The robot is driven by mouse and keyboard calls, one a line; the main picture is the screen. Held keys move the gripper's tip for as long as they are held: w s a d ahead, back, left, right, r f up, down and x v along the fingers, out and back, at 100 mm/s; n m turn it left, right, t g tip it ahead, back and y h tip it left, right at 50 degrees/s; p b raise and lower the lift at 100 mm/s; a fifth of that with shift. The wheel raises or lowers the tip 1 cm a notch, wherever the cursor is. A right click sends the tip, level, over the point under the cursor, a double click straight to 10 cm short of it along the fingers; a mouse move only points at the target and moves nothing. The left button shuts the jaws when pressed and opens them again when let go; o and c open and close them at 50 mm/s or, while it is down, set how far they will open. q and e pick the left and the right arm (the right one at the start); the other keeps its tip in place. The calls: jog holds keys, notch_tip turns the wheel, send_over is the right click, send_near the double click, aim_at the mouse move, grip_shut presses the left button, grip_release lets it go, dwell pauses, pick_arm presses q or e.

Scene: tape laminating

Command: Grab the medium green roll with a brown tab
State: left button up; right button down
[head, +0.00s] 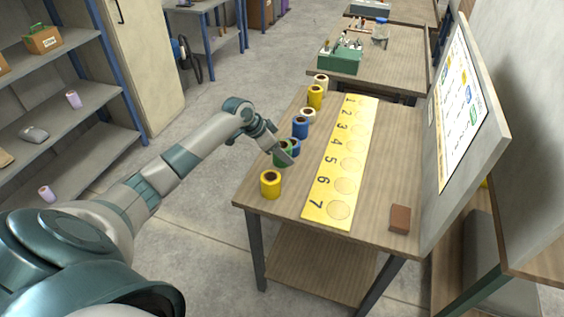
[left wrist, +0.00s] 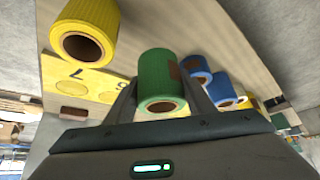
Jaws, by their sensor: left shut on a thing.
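In the head view the green roll (head: 281,158) shows only partly behind my left gripper (head: 284,152), near the table's left edge. I cannot tell whether it still touches the table. My right gripper is in neither view.
A yellow roll (head: 271,184) stands in front of the green one. Blue rolls (head: 300,127) and other yellow and pale rolls line the table's left edge behind it. A yellow numbered mat (head: 318,211) lies to the right, with a brown block (head: 400,219) beyond it.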

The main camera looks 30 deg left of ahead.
pick_arm(q)
jog(key=s+d+r+b, duration=0.2)
jog(key=s+d+r, duration=0.4)
jog(key=d, duration=0.3)
jog(key=shift+s+r, duration=0.25)
jog(key=shift+s, duration=0.3)
jog(key=shift+d, duration=0.1)
